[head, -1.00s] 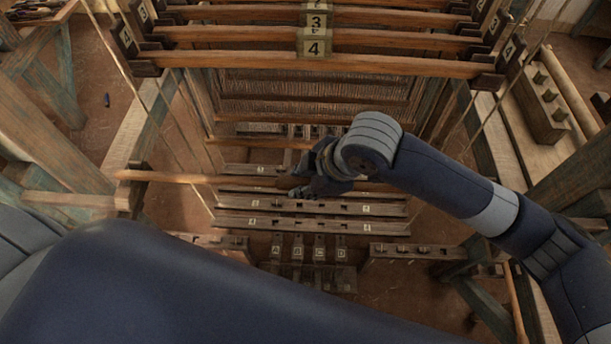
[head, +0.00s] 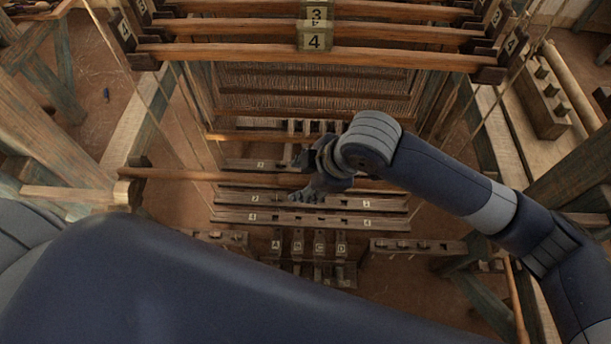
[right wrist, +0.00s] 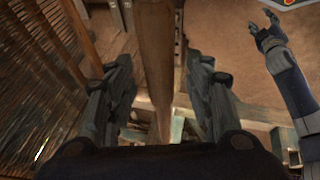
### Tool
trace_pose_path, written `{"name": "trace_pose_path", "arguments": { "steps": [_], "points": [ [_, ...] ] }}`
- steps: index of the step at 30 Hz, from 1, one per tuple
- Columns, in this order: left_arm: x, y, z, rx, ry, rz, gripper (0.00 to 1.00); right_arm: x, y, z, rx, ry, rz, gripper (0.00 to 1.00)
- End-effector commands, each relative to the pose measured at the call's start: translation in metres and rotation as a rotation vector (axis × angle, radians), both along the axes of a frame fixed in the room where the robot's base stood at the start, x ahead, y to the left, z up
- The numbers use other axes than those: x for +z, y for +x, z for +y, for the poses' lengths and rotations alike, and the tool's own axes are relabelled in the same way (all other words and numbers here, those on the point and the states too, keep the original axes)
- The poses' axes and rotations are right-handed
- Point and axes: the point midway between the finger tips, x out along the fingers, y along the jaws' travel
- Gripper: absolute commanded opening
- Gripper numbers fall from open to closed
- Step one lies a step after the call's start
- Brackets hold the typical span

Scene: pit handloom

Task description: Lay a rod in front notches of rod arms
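A long brown rod (head: 210,176) lies crosswise in the head view. Its left end is at a dark wooden piece (head: 135,163) on the left side of the loom; whether it sits in a notch there cannot be told. Its right part is mostly hidden by my right arm. My right gripper (head: 304,174) is at the rod's middle with its fingers spread. In the right wrist view the rod (right wrist: 157,60) runs between the two open fingers, apart from both. My left gripper (right wrist: 262,28) shows at the upper right of that view, fingers apart and empty.
Heddle bars with number tags (head: 314,41) hang across the top. Numbered wooden bars (head: 290,218) lie just in front of the rod, with lettered pedals (head: 308,245) below. Side beams (head: 490,140) flank the loom. My left arm covers the lower left.

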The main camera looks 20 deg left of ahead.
Motion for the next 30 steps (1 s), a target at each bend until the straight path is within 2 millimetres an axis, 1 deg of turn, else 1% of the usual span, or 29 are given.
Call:
{"name": "trace_pose_path", "arguments": {
  "steps": [5,8,11,18,21,25,30],
  "points": [
    [0.0,-0.004,0.001,-0.001,0.001,0.006,0.46,0.0,0.0,-0.001,0.0,-0.001,0.001,0.48],
    [0.0,-0.003,0.001,-0.001,0.001,0.005,0.46,0.007,-0.001,-0.003,0.0,0.0,-0.001,0.48],
    [0.0,-0.002,0.001,-0.001,0.001,0.003,0.46,0.021,-0.002,-0.01,0.001,0.0,-0.003,0.48],
    [0.0,-0.001,0.0,-0.001,0.001,0.002,0.46,0.067,-0.009,-0.033,0.0,0.001,-0.004,0.48],
    [0.0,-0.001,0.0,-0.001,0.0,0.001,0.46,0.083,-0.012,-0.041,0.001,0.001,-0.003,0.48],
    [0.0,-0.001,0.0,-0.001,0.0,0.001,0.46,0.098,-0.014,-0.048,0.0,0.0,-0.001,0.48],
    [0.0,-0.001,0.0,-0.001,0.0,0.001,0.46,0.106,-0.016,-0.052,0.0,0.0,0.0,0.48]
  ]
}}
